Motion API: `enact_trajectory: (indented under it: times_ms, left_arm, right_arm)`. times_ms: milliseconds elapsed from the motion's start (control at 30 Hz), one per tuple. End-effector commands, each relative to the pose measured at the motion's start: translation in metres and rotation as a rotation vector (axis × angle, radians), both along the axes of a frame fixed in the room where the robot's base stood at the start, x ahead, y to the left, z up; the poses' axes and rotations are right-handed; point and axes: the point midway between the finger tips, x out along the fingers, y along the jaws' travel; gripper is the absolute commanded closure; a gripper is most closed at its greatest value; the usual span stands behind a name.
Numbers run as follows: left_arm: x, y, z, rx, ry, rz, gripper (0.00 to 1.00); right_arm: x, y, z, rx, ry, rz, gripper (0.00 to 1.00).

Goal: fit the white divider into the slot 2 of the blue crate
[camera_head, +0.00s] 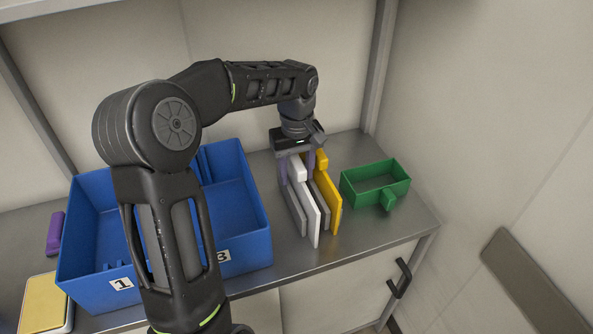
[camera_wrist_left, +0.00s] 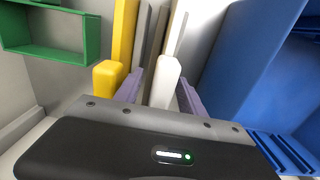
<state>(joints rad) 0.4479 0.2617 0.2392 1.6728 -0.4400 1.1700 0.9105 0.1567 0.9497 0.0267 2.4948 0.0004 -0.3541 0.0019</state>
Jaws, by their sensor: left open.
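The white divider (camera_head: 313,213) stands upright in a row of dividers on the metal counter, to the right of the blue crate. Its white grip tab (camera_wrist_left: 167,70) shows in the left wrist view between the two purple fingers of my left gripper (camera_wrist_left: 158,90). In the head view my left gripper (camera_head: 297,168) points down over the row, its fingers open on either side of the tab. The blue crate (camera_head: 85,260) has labels 1 and 3 visible on its front; my arm hides the middle of the front, and label 2 is not visible.
A green bin (camera_head: 361,199) sits farther right. A purple object (camera_head: 55,233) and a yellow-topped box (camera_head: 46,302) lie left of the crate. A wall closes the right side.

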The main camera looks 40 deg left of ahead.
Motion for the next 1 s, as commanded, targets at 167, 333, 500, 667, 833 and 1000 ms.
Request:
enact_trajectory:
  times_ms: [167, 333, 500, 667, 833, 1000]
  left_arm:
    - [0.0, 0.0, -0.001, 0.0, 0.001, 0.0, 0.53]
    - [0.0, 0.0, 0.006, 0.001, -0.001, 0.0, 0.53]
    - [0.001, 0.0, 0.028, 0.001, -0.003, 0.0, 0.53]
    - [0.001, 0.0, 0.055, 0.001, -0.004, 0.0, 0.53]
    - [0.001, 0.0, 0.075, 0.0, -0.002, -0.001, 0.53]
    - [0.0, 0.0, 0.078, -0.001, 0.001, 0.0, 0.53]
  right_arm:
    - [0.0, 0.0, 0.0, 0.0, 0.0, 0.0, 0.64]
    - [0.0, 0.0, -0.001, 0.0, 0.0, 0.0, 0.64]
    - [0.0, 0.0, -0.004, 0.001, -0.001, 0.001, 0.64]
    - [0.001, 0.0, -0.005, 0.001, -0.001, 0.001, 0.64]
    - [0.001, 0.0, -0.006, 0.002, -0.003, 0.0, 0.64]
    - [0.001, 0.0, -0.006, 0.002, -0.003, 0.0, 0.64]
